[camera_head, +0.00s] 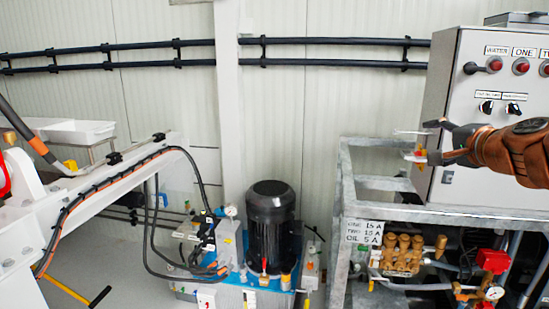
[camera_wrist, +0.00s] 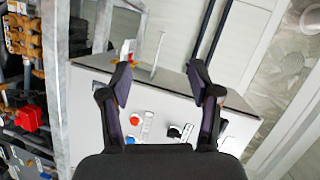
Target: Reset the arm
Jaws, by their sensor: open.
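My arm (camera_head: 515,150), brown with dark fingers, reaches in from the right edge of the head view, in front of the grey control cabinet. My gripper (camera_head: 436,142) points left near the cabinet's left edge. Its two dark fingers also show in the wrist view (camera_wrist: 161,80), spread apart with nothing between them. A small red and yellow fitting (camera_head: 421,152) shows close to the fingertips; in the wrist view it (camera_wrist: 127,55) lies beyond the left finger. I cannot tell whether they touch. A thin pale rod (camera_wrist: 158,52) stands beside it.
The control cabinet (camera_head: 460,90) has red lamps and black switches, and stands on a grey metal frame (camera_head: 345,200) with brass pump parts (camera_head: 402,253). A black motor (camera_head: 270,215) stands left of it. Dark pipes (camera_head: 330,41) run along the wall. Open space lies left of my gripper.

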